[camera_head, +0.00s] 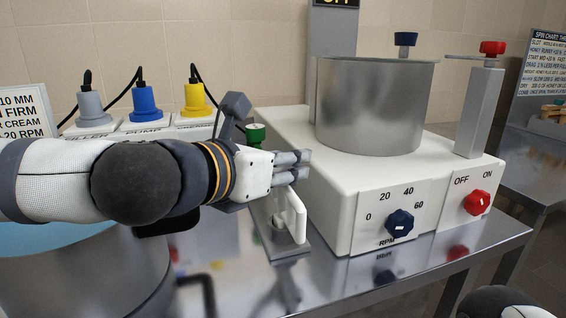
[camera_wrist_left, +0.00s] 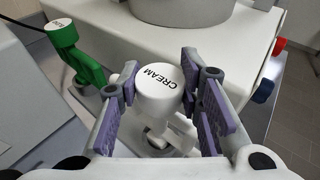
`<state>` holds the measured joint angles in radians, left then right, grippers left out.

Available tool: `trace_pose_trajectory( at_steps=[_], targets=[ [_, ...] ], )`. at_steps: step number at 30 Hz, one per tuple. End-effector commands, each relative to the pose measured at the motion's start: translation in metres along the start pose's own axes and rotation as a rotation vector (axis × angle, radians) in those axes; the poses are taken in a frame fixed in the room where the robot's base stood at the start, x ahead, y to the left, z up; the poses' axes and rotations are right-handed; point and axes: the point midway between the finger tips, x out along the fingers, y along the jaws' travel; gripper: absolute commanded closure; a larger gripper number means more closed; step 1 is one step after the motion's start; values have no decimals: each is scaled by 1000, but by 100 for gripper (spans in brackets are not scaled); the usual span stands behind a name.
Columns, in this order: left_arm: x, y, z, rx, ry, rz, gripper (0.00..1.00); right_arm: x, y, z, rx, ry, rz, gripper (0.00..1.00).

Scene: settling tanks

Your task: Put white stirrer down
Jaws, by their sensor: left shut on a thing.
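The white stirrer (camera_head: 296,216) is beside the left end of the white machine, over a small grey holder plate (camera_head: 290,254) on the steel table. Its white round top, marked CREAM, shows in the left wrist view (camera_wrist_left: 160,88). My left gripper (camera_head: 298,166) is shut on it, with purple finger pads on either side of the top. The stirrer's lower end is mostly hidden, so I cannot tell whether it rests in the holder. A green stirrer (camera_head: 256,135) stands just behind my gripper and shows again in the left wrist view (camera_wrist_left: 78,52). My right gripper is out of view.
The white machine (camera_head: 330,195) carries a steel pot (camera_head: 368,105), a blue RPM knob (camera_head: 399,223) and a red switch knob (camera_head: 477,202). Grey, blue and yellow plugs (camera_head: 194,99) stand behind my arm. The steel table's front edge (camera_head: 430,265) is clear.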

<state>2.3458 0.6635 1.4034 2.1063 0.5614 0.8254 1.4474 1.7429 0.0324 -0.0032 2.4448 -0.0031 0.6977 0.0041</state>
Motion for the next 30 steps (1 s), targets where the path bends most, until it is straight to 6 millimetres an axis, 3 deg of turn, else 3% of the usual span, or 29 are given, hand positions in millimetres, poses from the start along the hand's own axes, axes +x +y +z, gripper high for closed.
trace_pose_trajectory(
  at_steps=[5,6,9,20,30],
  targets=[
    [1,0,-3,-1,0,0,100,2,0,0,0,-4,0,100],
    [1,0,-4,-1,1,0,65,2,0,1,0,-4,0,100],
    [1,0,-3,0,0,0,47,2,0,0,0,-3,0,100],
    [-4,0,3,2,-3,0,47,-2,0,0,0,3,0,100],
    [-87,0,5,3,-6,1,47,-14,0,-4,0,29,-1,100]
  ],
)
